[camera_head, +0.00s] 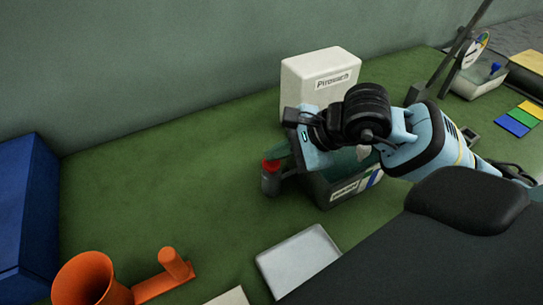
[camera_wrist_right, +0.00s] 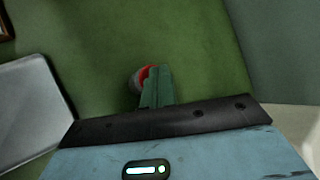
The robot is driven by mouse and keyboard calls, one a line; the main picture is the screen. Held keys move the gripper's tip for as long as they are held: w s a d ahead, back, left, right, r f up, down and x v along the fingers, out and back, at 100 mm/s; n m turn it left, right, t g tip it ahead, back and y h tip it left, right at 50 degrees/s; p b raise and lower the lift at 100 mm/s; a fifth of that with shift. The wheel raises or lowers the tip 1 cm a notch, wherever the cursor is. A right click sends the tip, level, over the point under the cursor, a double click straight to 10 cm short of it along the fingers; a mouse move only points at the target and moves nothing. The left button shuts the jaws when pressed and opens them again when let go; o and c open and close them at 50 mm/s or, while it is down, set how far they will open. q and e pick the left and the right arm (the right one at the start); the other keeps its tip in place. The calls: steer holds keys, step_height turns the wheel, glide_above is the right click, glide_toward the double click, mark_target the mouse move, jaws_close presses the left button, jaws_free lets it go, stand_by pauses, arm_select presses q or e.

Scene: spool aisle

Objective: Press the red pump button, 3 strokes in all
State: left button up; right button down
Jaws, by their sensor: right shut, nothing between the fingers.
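The red pump button (camera_head: 270,165) tops a small grey pump body (camera_head: 270,184) standing on the green surface, left of a dark box. In the wrist view, the red button (camera_wrist_right: 146,72) shows as a rim beside my fingers, which hide part of it. My right gripper (camera_head: 277,152) is shut and empty, its greenish fingertips right at the button's top. I cannot tell whether they touch it. The shut fingers also show in the wrist view (camera_wrist_right: 158,78). My left gripper is not in view.
A dark box with a white label (camera_head: 345,191) stands under my right arm, and a white block (camera_head: 318,75) stands behind it. A grey tray (camera_head: 298,262) lies in front. An orange funnel-like part (camera_head: 85,280) and a blue bin (camera_head: 22,215) are at left. Green surface left of the pump is clear.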

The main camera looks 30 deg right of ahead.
mark_target(277, 162)
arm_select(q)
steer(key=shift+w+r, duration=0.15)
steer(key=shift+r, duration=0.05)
arm_select(e)
steer(key=shift+r, duration=0.35)
steer(key=shift+r+p, duration=1.65)
steer(key=shift+r, duration=1.4)
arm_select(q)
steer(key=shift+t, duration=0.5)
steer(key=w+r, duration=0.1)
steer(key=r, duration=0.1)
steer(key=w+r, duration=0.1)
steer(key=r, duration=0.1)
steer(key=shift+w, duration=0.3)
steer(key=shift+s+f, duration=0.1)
arm_select(e)
steer(key=shift+f, duration=0.1)
